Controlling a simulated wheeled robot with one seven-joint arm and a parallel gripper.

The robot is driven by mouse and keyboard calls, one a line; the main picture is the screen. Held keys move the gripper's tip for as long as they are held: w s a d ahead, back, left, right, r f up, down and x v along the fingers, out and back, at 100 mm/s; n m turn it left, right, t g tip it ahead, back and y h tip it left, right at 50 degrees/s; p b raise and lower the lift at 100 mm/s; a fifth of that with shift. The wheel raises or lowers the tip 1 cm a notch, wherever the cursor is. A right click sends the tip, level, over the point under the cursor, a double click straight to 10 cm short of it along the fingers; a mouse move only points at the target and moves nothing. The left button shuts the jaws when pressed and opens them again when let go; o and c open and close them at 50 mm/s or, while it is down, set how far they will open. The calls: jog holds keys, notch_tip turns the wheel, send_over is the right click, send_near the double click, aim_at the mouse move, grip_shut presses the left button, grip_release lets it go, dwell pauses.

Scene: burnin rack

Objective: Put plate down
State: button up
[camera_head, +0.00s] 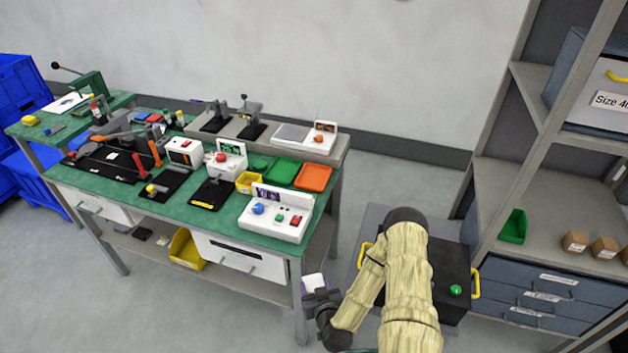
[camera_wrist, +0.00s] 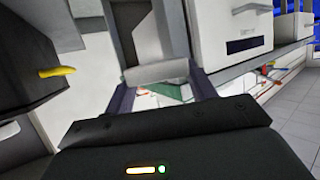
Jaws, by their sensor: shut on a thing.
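My gripper (camera_head: 322,301) is low in the gap between the green-topped workbench and a black box. It is shut on a small white plate (camera_head: 314,282), which is clear of the bench top, to the right of the bench's front right leg. In the wrist view my gripper's two dark fingers (camera_wrist: 163,92) stand either side of a pale piece (camera_wrist: 157,73), seen nearly edge-on. Much of the held plate is hidden by the fingers and the gripper body.
The green workbench (camera_head: 130,205) carries several devices, with green (camera_head: 286,171) and orange (camera_head: 313,177) trays at its right. Shelves (camera_head: 505,180) stand at the far right. Bare floor lies in front.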

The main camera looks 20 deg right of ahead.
jog(key=w+d+r+n+y, duration=0.2)
jog(key=w+d+r, duration=0.1)
jog(key=r, duration=0.3)
jog(key=w+d+r+n+g+y, duration=0.1)
jog(key=w+d+r+n+y, duration=0.1)
jog(key=r, duration=0.4)
jog(key=w+d+r+n+g+y, duration=0.1)
jog(key=w+d+r+n+y, duration=0.1)
jog(key=d+r, duration=0.4)
jog(key=shift+w+d+r+n+y, duration=0.1)
jog(key=shift+w+r+n+y, duration=0.1)
jog(key=shift+w+y, duration=0.25)
jog(key=shift+w+r+n+y, duration=0.1)
jog(key=shift+w+r+y, duration=0.15)
jog(key=shift+w, duration=0.45)
